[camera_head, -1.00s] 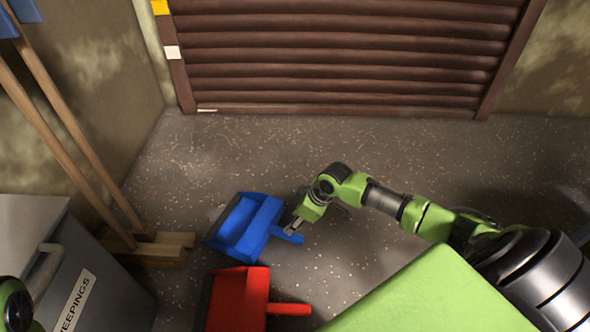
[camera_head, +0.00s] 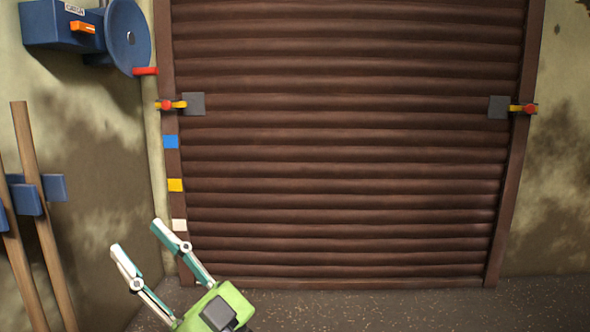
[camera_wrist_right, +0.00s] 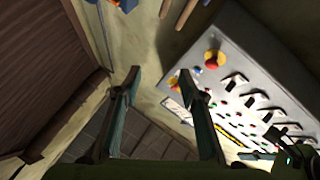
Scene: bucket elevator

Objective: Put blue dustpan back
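The blue dustpan is not seen in the head view now, which looks at the wall and door above the floor. My right gripper (camera_head: 138,238) is raised in front of the wall at the lower left, fingers pointing up. Its fingers are spread with nothing between them. In the right wrist view the gripper (camera_wrist_right: 160,78) also shows open and empty. A small blue piece (camera_wrist_right: 126,4) is cut off at the top edge there, and I cannot tell what it is. My left gripper is not in view.
A brown slatted shutter (camera_head: 340,150) fills the middle. Two wooden poles (camera_head: 40,220) stand at left by blue wall holders (camera_head: 55,187). A blue device with a round disc (camera_head: 128,38) is at upper left. A control panel (camera_wrist_right: 245,75) shows in the wrist view.

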